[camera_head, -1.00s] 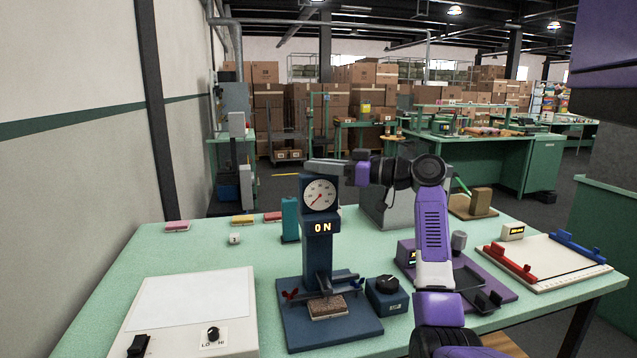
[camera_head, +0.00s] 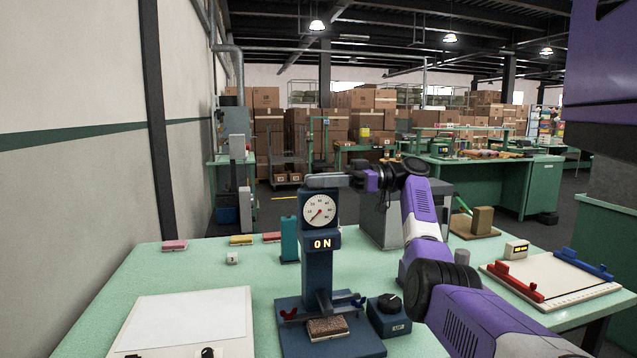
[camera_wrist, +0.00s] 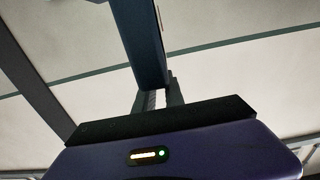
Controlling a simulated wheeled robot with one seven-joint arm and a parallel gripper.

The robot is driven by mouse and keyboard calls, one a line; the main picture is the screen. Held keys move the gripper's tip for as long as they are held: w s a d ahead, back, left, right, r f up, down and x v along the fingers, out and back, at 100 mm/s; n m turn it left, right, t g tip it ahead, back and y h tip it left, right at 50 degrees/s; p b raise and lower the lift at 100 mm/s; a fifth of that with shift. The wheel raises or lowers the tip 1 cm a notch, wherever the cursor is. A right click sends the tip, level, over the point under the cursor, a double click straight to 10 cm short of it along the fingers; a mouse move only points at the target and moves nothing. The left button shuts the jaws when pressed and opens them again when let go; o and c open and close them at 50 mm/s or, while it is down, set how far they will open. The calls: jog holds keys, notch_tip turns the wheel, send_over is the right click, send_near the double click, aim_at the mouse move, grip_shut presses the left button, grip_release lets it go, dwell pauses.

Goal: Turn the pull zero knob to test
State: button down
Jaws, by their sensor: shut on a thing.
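In the wrist view, the fingers (camera_wrist: 157,100) are close together at a dark blue upright (camera_wrist: 141,40). The exact gripped part is hidden.
A white-topped panel (camera_head: 190,322) is at the front left. A white board (camera_head: 550,270) with red and blue bars lies at the right. Small coloured blocks (camera_head: 240,240) are at the back left. My arm links cover the table's front right.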

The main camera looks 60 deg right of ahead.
jog(key=shift+a+f, duration=0.1)
jog(key=shift+f, duration=0.05)
dwell(0.4)
jog(key=c, duration=1.4)
grip_release()
jog(key=shift+w, duration=0.1)
jog(key=v, duration=0.8)
jog(key=shift+b, duration=0.35)
jog(key=shift+w, duration=0.1)
